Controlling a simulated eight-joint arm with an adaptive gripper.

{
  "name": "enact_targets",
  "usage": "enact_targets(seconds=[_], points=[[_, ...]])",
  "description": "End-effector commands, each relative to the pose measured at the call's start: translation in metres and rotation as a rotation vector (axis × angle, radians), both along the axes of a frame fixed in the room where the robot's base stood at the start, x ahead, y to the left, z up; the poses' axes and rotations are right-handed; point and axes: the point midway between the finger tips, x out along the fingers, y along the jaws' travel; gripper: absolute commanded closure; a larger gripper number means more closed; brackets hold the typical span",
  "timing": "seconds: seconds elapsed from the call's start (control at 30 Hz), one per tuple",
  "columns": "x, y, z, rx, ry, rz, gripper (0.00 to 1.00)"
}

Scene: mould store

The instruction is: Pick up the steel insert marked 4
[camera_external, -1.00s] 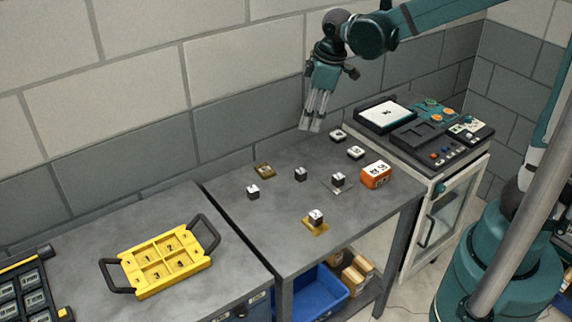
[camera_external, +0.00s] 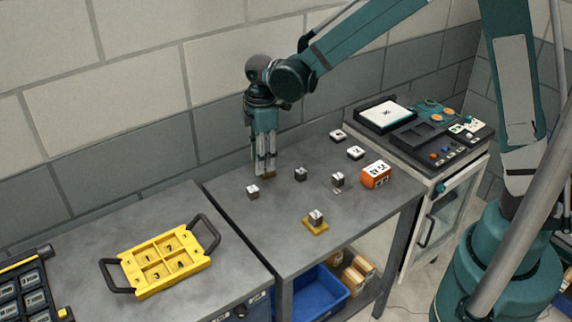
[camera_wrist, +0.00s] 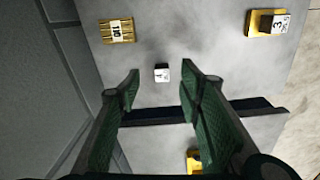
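Several small dark cubes with white marked tops sit on the grey bench. The left cube (camera_external: 253,191) appears between my open fingertips in the wrist view (camera_wrist: 162,73), lower down on the bench. Its mark is too small to read surely. My gripper (camera_external: 265,172) points down, open and empty, above the bench near the wall. Other cubes are a middle one (camera_external: 300,174), one farther right (camera_external: 338,180), and one on a brass plate (camera_external: 316,215). The plate cube's mark looks like 3 in the wrist view (camera_wrist: 279,23). I cannot tell which insert is marked 4.
A brass block (camera_wrist: 117,31) lies close to my gripper, mostly hidden behind it externally. An orange block (camera_external: 376,174) and two white-topped pieces (camera_external: 338,135) (camera_external: 355,153) are to the right. A yellow tray (camera_external: 166,262) with handles stands on the left bench. The wall is behind.

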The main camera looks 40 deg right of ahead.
Motion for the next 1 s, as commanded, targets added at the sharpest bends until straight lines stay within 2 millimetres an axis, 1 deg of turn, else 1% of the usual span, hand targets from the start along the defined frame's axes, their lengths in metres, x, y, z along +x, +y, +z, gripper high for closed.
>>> enact_targets(seconds=[0.03, 0.1, 0.2, 0.3, 0.77, 0.87, 1.0], points=[[0.002, 0.007, -0.008, -0.004, 0.006, 0.02, 0.63], [0.003, 0.015, -0.017, -0.01, 0.017, 0.046, 0.63], [0.004, 0.023, -0.027, -0.015, 0.027, 0.075, 0.63], [0.004, 0.028, -0.032, -0.018, 0.033, 0.093, 0.63], [0.004, 0.029, -0.036, -0.02, 0.036, 0.1, 0.63], [0.005, 0.03, -0.041, -0.02, 0.036, 0.1, 0.63], [0.004, 0.03, -0.051, -0.02, 0.036, 0.1, 0.63]])
